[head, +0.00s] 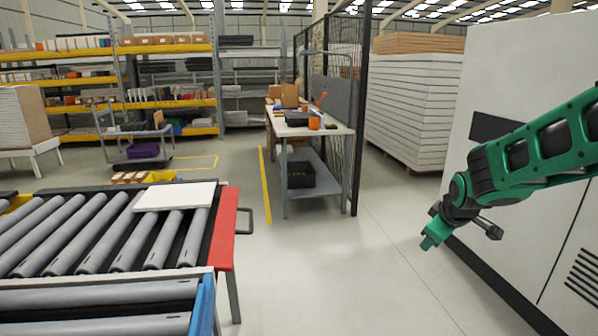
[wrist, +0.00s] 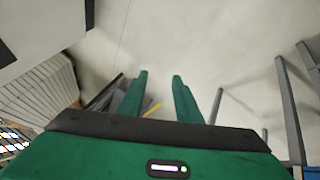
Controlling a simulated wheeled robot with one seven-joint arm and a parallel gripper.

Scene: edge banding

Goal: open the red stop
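The red stop (head: 228,227) is a red plate along the right end of the roller conveyor (head: 110,235). A dark handle (head: 247,221) sticks out to the right from its side. A white panel (head: 175,196) lies on the rollers just left of the stop. My gripper (head: 428,242) hangs in the air at the right, well apart from the stop and handle. In the wrist view its two green fingers (wrist: 159,76) are apart with nothing between them. The stop does not clearly show in the wrist view.
A tall white cabinet (head: 530,130) stands close behind my arm on the right. Clear concrete floor (head: 330,260) lies between my gripper and the conveyor. A workbench (head: 333,131) and a black mesh fence (head: 360,110) stand farther back. A blue end piece (head: 204,306) is at the front conveyor.

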